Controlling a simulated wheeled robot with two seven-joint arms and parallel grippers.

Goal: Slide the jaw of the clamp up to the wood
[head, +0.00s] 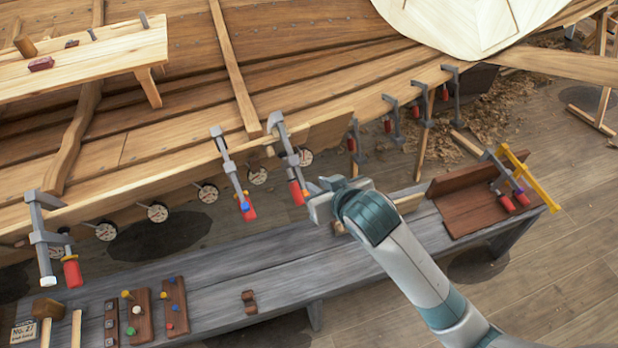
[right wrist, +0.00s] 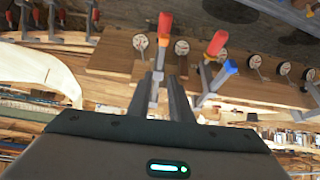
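A grey bar clamp (head: 284,143) with a red handle hangs at the hull's plank edge, near the middle of the head view. Its sliding jaw (head: 291,160) sits low on the bar; I cannot tell its gap to the wood. In the right wrist view its red handle (right wrist: 165,24) stands straight ahead. A second clamp (head: 231,168), with a red handle and blue end, hangs to its left. My right gripper (head: 316,197) is just right of the first clamp's handle. In the right wrist view its fingers (right wrist: 161,78) are apart, with the clamp beyond them. Contact is unclear. My left gripper is out of view.
Round dial gauges (head: 207,193) line the plank's lower edge. Another clamp (head: 40,235) hangs far left, and several more (head: 393,117) hang to the right. The grey bench (head: 350,245) below holds tools, peg boards and a brown tray (head: 465,205) with clamps.

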